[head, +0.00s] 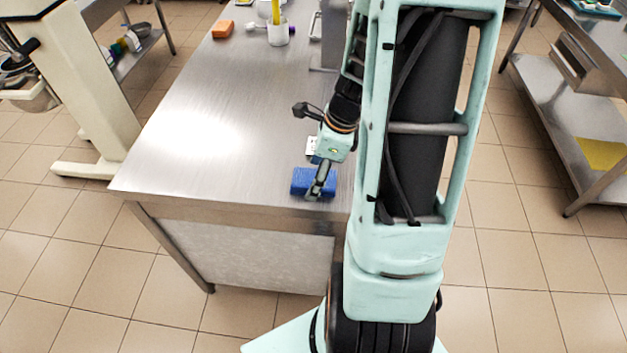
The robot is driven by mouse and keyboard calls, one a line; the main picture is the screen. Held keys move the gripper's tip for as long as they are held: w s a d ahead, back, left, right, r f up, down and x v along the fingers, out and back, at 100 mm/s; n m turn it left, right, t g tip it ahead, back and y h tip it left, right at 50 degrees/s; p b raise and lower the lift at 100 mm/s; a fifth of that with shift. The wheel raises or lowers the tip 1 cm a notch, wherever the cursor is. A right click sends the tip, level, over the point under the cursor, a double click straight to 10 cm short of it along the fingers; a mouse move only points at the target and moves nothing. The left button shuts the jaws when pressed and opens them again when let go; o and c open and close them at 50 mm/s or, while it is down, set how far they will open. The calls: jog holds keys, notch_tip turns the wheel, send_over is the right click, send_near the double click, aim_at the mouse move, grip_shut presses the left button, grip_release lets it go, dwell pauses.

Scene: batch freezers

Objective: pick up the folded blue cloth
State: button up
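The folded blue cloth (301,181) lies on the steel table (190,150), close to the near edge and to the left of my arm's column in the head view. My gripper (315,190) is right at the cloth, and its dark fingers cover part of the cloth's right half. The fingers are small and seen from behind and above. Whether they are apart or closed on the cloth does not show. The cloth appears to rest on the tabletop.
A small white item (312,146) lies just behind the cloth, partly hidden by my wrist. An orange block (223,29) and a white container (278,36) stand at the table's far end. The table's middle and left are clear. A stand mixer-like machine (95,95) is at left.

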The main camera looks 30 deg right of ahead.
jog(key=c, duration=1.2)
